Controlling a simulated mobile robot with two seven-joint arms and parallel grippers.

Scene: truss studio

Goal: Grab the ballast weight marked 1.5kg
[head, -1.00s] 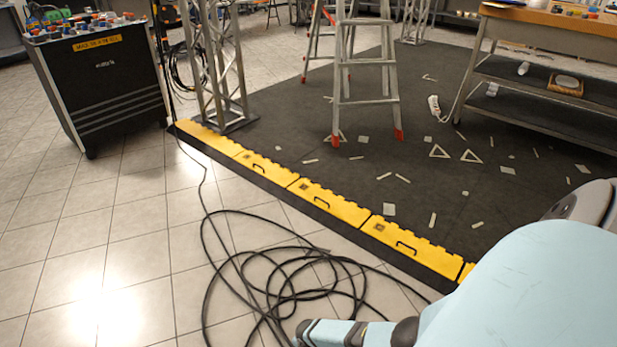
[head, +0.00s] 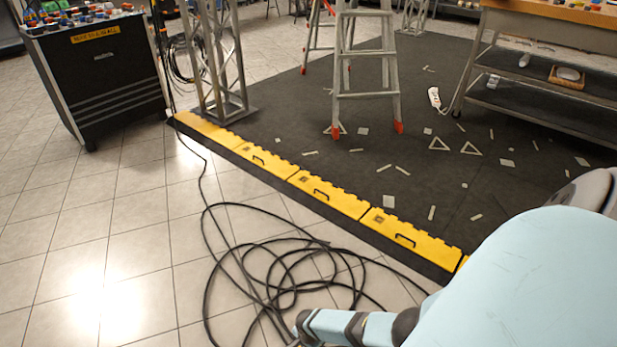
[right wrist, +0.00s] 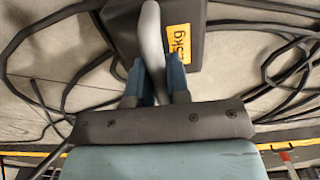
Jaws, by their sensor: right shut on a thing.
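In the right wrist view a dark ballast weight (right wrist: 122,30) with a pale grey handle (right wrist: 152,30) lies just beyond my right gripper (right wrist: 156,76). Its orange label (right wrist: 178,42) reads "5kg" at the visible end; the characters before that are hidden behind the handle and finger. The two blue fingers stand on either side of the handle and are shut on it. In the head view only my light blue right arm shows at the bottom right; the right gripper and the weight are out of that view. My left gripper is not in view.
Loops of black cable (head: 240,258) lie on the tiles, and cable surrounds the weight in the wrist view. Yellow ramp pieces (head: 330,195) edge the dark mat. A ladder (head: 365,95), a truss tower (head: 217,70), a black case (head: 100,80) and a workbench (head: 550,40) stand farther off.

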